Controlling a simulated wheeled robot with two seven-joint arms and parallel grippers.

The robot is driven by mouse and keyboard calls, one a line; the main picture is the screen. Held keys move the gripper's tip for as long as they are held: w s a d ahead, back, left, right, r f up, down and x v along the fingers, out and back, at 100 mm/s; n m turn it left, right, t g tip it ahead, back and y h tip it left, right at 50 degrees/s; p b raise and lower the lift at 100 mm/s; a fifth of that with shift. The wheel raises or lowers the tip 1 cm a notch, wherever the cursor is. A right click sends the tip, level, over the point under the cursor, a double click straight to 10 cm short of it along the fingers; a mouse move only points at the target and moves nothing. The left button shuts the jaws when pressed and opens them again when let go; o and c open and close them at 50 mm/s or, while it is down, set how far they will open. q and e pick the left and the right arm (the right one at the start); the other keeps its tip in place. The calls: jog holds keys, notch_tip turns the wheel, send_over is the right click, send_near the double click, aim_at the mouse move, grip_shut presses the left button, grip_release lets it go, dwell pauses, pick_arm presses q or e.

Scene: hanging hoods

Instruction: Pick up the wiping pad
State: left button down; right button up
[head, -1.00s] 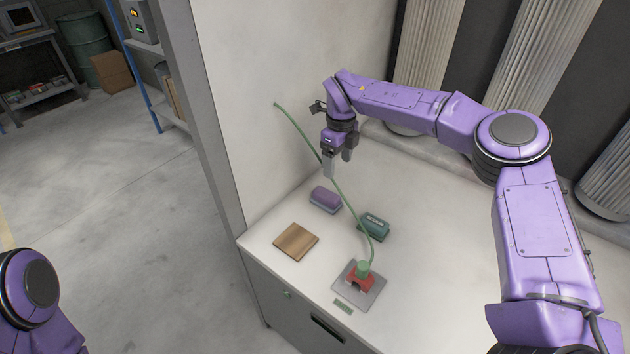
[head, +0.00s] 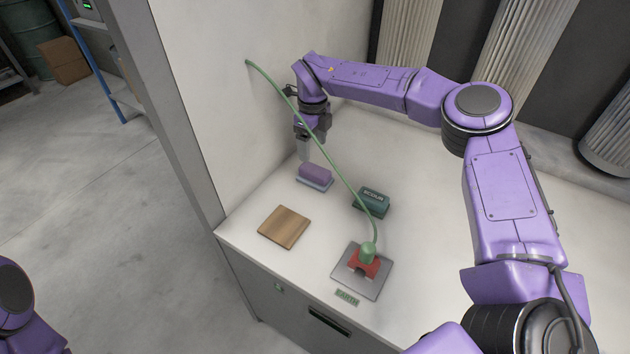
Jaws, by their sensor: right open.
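A purple pad with a pale grey base (head: 315,176) lies on the white worktop near the back wall; it looks like the wiping pad. A dark green block (head: 372,201) with lettering that seems to read "SCOUR" lies to its right, nearer the front. My right gripper (head: 311,152) is open and empty, pointing down just above and behind the purple pad, apart from it as far as I can tell. The green cable partly crosses in front of the gripper. My left gripper is out of view; only part of my left arm shows at the lower left.
A wooden square (head: 284,228) lies at the worktop's front left. The worktop's right part is clear.

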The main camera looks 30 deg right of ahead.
aim_at(315, 169)
jog(key=f+p, duration=0.1)
jog(key=f, duration=0.2)
jog(key=f+p, duration=0.1)
jog(key=f, duration=0.2)
jog(key=f+p, duration=0.1)
jog(key=f, duration=0.2)
jog(key=shift+s+d+f, duration=0.1)
jog(key=shift+s+d, duration=0.05)
jog(key=shift+d, duration=0.15)
jog(key=shift+f, duration=0.3)
jog(key=c, duration=1.1)
jog(key=shift+r, duration=0.15)
jog(key=shift+r, duration=0.3)
notch_tip(315, 169, up, 3)
jog(key=shift+f+b, duration=0.15)
jog(key=shift+b, duration=0.3)
jog(key=s+r+b, duration=0.1)
jog(key=s+r, duration=0.2)
jog(key=s, duration=0.1)
jog(key=s+r+b, duration=0.1)
jog(key=s+r, duration=0.2)
jog(key=s, duration=0.2)
jog(key=s+d+r+b, duration=0.1)
jog(key=s+r, duration=0.2)
jog(key=s, duration=0.2)
jog(key=shift+r+b, duration=0.25)
jog(key=shift+b, duration=0.05)
jog(key=shift+w, duration=0.1)
